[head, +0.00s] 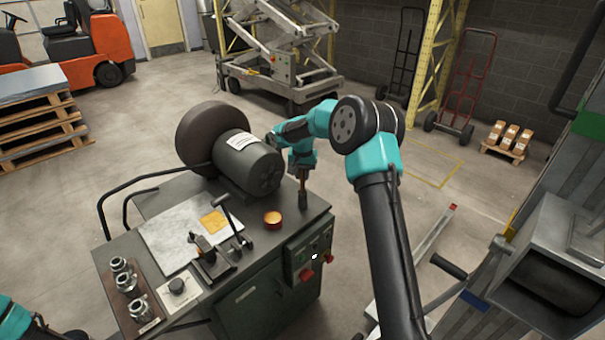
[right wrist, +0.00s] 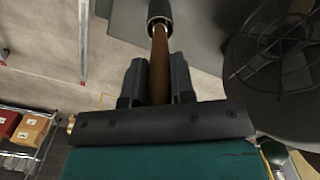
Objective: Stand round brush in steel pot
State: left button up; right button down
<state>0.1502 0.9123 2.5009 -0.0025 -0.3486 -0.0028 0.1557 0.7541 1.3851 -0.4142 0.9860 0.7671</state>
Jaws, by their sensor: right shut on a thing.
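My right gripper (head: 304,168) is shut on the brown handle of the round brush (head: 303,182), upright over the right end of the bench. The handle shows between both fingers in the right wrist view (right wrist: 159,65). Its far end meets a dark cylinder with a pale rim (right wrist: 159,13); I cannot tell whether this is the brush head or a holder around it, or whether it touches the bench. I cannot pick out the steel pot with certainty. Part of my left arm shows at the lower left corner; its gripper (head: 40,322) is barely visible, its jaws unclear.

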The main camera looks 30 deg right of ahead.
jog(key=shift+f, duration=1.05)
jog(key=c, duration=0.9)
grip_release()
jog(key=shift+r, duration=0.15)
notch_tip(320, 180, up, 17)
jog(key=shift+r, duration=0.1)
dwell(0.8)
